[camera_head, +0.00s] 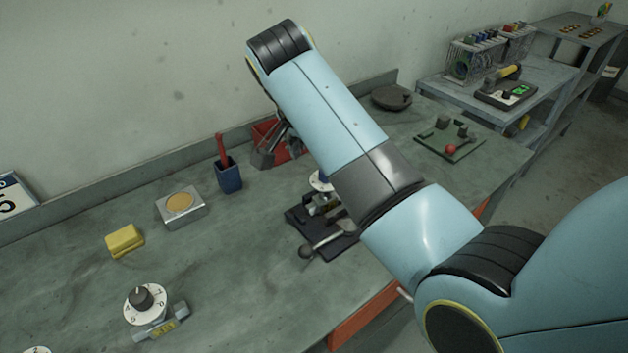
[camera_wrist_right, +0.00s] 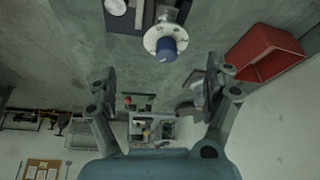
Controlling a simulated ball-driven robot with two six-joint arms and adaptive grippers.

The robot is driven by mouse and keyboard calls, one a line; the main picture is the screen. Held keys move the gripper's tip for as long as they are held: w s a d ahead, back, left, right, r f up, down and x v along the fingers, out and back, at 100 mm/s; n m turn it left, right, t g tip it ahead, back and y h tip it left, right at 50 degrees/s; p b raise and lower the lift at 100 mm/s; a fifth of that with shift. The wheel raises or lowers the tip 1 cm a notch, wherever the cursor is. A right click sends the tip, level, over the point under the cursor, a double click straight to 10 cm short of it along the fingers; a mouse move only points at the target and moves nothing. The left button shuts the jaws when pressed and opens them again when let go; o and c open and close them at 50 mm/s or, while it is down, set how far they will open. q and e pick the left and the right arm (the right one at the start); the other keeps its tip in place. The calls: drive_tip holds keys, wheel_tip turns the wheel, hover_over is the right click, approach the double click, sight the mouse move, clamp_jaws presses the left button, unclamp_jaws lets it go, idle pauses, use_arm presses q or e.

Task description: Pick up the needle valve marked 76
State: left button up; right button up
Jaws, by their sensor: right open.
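A valve with a white dial and black knob (camera_head: 143,300) lies at the front left of the bench; its yellow tag is too small to read. Another valve with a white dial and blue knob (camera_head: 320,181) stands at a dark fixture (camera_head: 303,222), partly hidden by my right arm. The blue-knobbed valve (camera_wrist_right: 166,46) shows upper middle in the right wrist view. I cannot read 76 on either. My right gripper (camera_head: 276,148) is open and empty above the bench near the red bin, behind the blue-knobbed valve; its jaws (camera_wrist_right: 160,80) show in the wrist view. My left gripper is not visible.
A red bin (camera_head: 263,130), a blue cup (camera_head: 229,177) with a red-handled item, a metal block (camera_head: 180,207) and a yellow sponge (camera_head: 124,241) stand on the bench. A dark round plate (camera_head: 391,97) and a green board (camera_head: 461,143) lie farther right.

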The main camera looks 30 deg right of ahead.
sight(325, 194)
drive_tip(key=x, duration=0.4)
drive_tip(key=shift+w+d, duration=0.1)
drive_tip(key=shift+d, duration=0.05)
drive_tip(key=shift+d+f, duration=0.1)
drive_tip(key=shift+f, duration=0.25)
drive_tip(key=shift+w+f+p, duration=0.2)
drive_tip(key=shift+f+p, duration=0.1)
drive_tip(key=shift+f, duration=0.05)
drive_tip(key=x, duration=0.4)
drive_tip(key=shift+w+f+p, duration=0.2)
drive_tip(key=shift+p, duration=0.2)
drive_tip(key=shift+d+f, duration=0.1)
drive_tip(key=shift+f, duration=0.05)
drive_tip(key=c, duration=0.4)
clamp_jaws()
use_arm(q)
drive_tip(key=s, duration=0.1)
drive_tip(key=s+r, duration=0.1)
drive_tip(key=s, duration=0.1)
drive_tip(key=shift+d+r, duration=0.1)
